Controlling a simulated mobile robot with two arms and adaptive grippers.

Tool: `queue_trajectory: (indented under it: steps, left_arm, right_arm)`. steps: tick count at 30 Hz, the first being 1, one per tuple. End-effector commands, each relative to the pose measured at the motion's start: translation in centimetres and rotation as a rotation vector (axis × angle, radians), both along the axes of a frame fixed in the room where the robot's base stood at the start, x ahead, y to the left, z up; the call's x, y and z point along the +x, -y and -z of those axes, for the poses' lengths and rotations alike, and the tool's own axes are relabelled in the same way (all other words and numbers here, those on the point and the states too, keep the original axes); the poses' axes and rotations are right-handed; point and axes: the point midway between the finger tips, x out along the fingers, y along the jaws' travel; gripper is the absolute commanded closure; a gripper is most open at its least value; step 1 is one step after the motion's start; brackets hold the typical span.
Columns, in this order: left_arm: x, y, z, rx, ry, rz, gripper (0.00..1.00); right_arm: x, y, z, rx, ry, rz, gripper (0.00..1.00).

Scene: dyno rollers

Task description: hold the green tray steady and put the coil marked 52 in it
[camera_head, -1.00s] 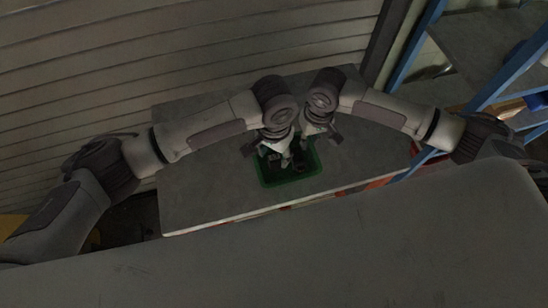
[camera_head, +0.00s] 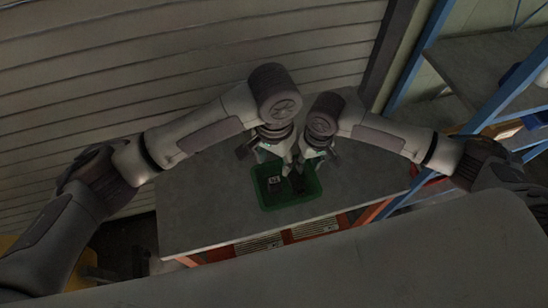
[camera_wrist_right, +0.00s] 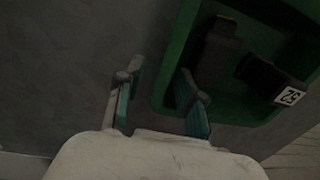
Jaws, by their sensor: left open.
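The green tray (camera_head: 285,204) sits on the grey table. The coil marked 52 (camera_head: 274,182) lies inside it, with its white label showing; it also shows in the right wrist view (camera_wrist_right: 270,78). My left gripper (camera_head: 272,156) is open at the tray's far side, apart from the coil; its fingertips are hard to make out. My right gripper (camera_head: 304,166) is at the tray's far right part. In the right wrist view its fingers (camera_wrist_right: 158,102) are apart, one over the tray's inside and one outside the wall, with a gap between them.
A second dark object (camera_wrist_right: 216,52) lies in the tray beside the coil. The table (camera_head: 200,205) is clear to the left of the tray. A blue shelf frame (camera_head: 412,62) stands at the right, and a slatted wall (camera_head: 130,65) is behind.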

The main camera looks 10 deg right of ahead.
Motion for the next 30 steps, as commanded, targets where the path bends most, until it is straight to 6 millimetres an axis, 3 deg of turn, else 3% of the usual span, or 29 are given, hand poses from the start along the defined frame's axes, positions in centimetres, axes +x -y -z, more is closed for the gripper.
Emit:
queue_trajectory:
  steps: [11, 24, 30]
  left_arm:
    - [0.0, 0.0, 0.0, 0.001, -0.001, 0.000, 0.47]
    - [0.0, 0.0, 0.0, 0.000, 0.000, 0.000, 0.47]
    - [0.0, 0.0, 0.0, 0.000, 0.000, 0.000, 0.47]
  right_arm:
    - [0.1, 0.0, -0.9, 0.003, 0.002, 0.000, 0.60]
    - [0.1, 0.8, -9.4, 0.001, 0.004, 0.000, 0.60]
    - [0.2, 0.9, -11.6, 0.001, 0.002, 0.000, 0.60]
